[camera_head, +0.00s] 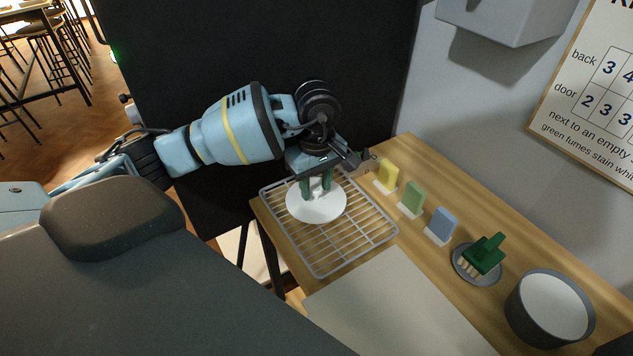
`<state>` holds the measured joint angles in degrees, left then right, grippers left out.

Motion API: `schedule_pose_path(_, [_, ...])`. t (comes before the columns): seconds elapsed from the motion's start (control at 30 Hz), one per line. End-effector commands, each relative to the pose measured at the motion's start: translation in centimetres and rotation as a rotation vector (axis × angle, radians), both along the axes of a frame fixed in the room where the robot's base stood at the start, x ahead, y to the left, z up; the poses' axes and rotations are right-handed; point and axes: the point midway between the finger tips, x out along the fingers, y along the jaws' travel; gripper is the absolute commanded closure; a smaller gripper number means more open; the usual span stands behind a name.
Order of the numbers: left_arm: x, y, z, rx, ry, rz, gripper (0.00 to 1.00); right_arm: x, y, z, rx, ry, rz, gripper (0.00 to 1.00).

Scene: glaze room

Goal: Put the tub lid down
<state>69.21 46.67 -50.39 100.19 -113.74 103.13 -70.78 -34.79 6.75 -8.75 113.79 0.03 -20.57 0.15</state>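The tub lid is a round white disc (316,209) over the back left part of the wire rack (352,254). My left gripper (316,189) points down at the lid's middle, its dark green fingers on either side of a small pale knob. It looks shut on that knob. The lid looks level; I cannot tell whether it touches the rack's bars or hangs just above them. My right gripper is out of view.
Yellow (387,175), green (411,198) and blue (441,225) blocks stand on white bases right of the rack. Beyond them are a green brush (485,254) on a grey dish and a grey tub with a white inside (549,309). A pale mat (395,312) lies in front, bare.

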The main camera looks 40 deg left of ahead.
Motion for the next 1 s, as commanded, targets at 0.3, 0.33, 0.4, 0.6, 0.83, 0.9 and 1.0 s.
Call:
schedule_pose_path(0.3, [0.0, 0.0, 0.1, 0.0, -0.001, 0.0, 0.54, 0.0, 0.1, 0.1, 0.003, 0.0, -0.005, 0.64])
schedule_pose_path(0.33, [0.0, 0.0, 0.2, 0.0, -0.001, 0.0, 0.54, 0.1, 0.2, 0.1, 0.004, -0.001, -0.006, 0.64])
schedule_pose_path(0.4, [0.0, 0.0, 0.5, 0.0, -0.002, 0.0, 0.54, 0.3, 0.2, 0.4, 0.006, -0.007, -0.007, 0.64])
schedule_pose_path(0.6, [0.1, 0.0, 3.1, 0.0, -0.004, 0.001, 0.54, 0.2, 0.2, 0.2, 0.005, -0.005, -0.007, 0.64])
schedule_pose_path(0.83, [0.1, 0.0, 7.8, 0.0, -0.004, 0.001, 0.54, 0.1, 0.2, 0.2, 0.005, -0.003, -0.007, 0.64])
schedule_pose_path(0.9, [0.1, 0.0, 9.1, -0.001, -0.004, 0.001, 0.54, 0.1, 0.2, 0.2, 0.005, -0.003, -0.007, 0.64])
schedule_pose_path(1.0, [0.1, 0.0, 10.6, -0.001, -0.003, 0.001, 0.54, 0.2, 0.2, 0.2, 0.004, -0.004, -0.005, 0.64])
